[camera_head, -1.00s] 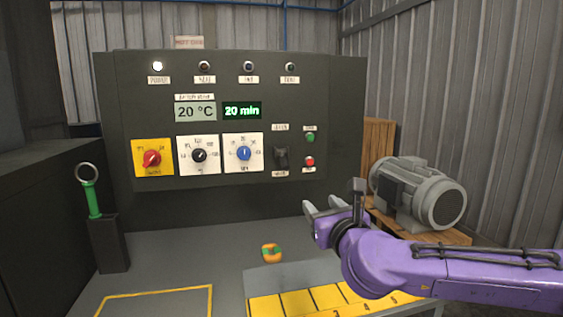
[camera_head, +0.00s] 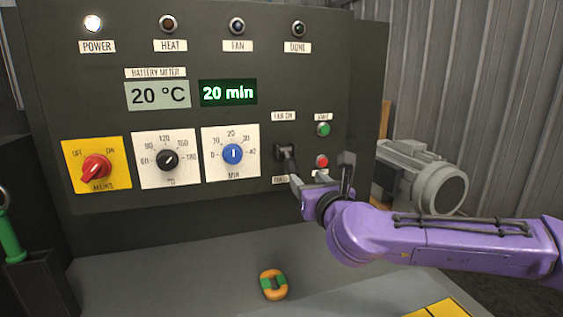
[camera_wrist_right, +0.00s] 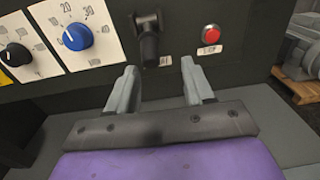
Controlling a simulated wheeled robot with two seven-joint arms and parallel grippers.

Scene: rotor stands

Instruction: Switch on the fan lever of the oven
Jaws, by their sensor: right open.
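The fan lever (camera_head: 285,158) is a black handle on the dark oven panel, between the labels "FAN ON" above and one partly hidden below. In the right wrist view the lever (camera_wrist_right: 148,38) points out of the panel, beyond and between my fingers, nearer the left one. My right gripper (camera_head: 320,180) is open and empty, just below and right of the lever in the head view. In the right wrist view its two fingers (camera_wrist_right: 160,88) stand apart with a gap between them and the lever. The FAN lamp (camera_head: 238,27) looks dark. My left gripper is not in view.
A green button (camera_head: 323,129) and a red button (camera_head: 321,161) sit right of the lever. The blue timer dial (camera_head: 233,154), black temperature dial (camera_head: 167,160) and red mains switch (camera_head: 96,168) are to its left. An orange-green ring (camera_head: 273,284) lies on the worktop. A grey motor (camera_head: 425,180) stands right.

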